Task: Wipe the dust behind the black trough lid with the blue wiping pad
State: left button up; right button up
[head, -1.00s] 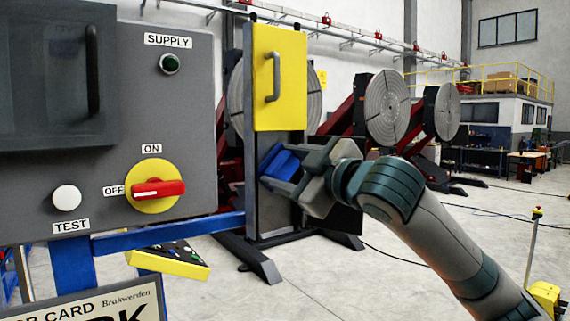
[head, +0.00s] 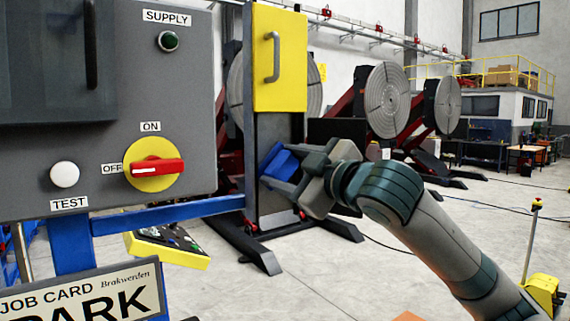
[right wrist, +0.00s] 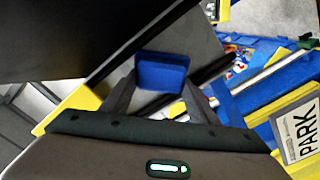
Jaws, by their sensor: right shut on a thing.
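My right gripper (head: 292,178) is shut on the blue wiping pad (head: 279,160). In the head view the pad is in front of the grey upright of the stand, just below the yellow door; I cannot tell whether it touches. The right wrist view shows the pad (right wrist: 162,74) between the fingers. A flat black panel (head: 336,129) shows right of the upright, above the gripper; it may be the trough lid. A large black surface (right wrist: 75,40) fills the upper left of the wrist view. I cannot make out any dust. My left gripper is out of view.
The grey switch cabinet (head: 105,150) with its red switch (head: 157,167) stands at the left. A blue rail (head: 168,216) runs from it to the stand. The yellow door (head: 280,60) hangs above the pad. A job card (head: 90,298) is low left.

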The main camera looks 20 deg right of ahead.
jog(key=shift+f+b, duration=0.35)
jog(key=shift+f, duration=0.6)
jog(key=shift+f+b, duration=1.2)
jog(key=shift+f, duration=0.8)
jog(key=shift+s, duration=0.15)
jog(key=shift+p+v, duration=0.35)
jog(key=shift+v, duration=2.55)
jog(key=shift+v, duration=1.5)
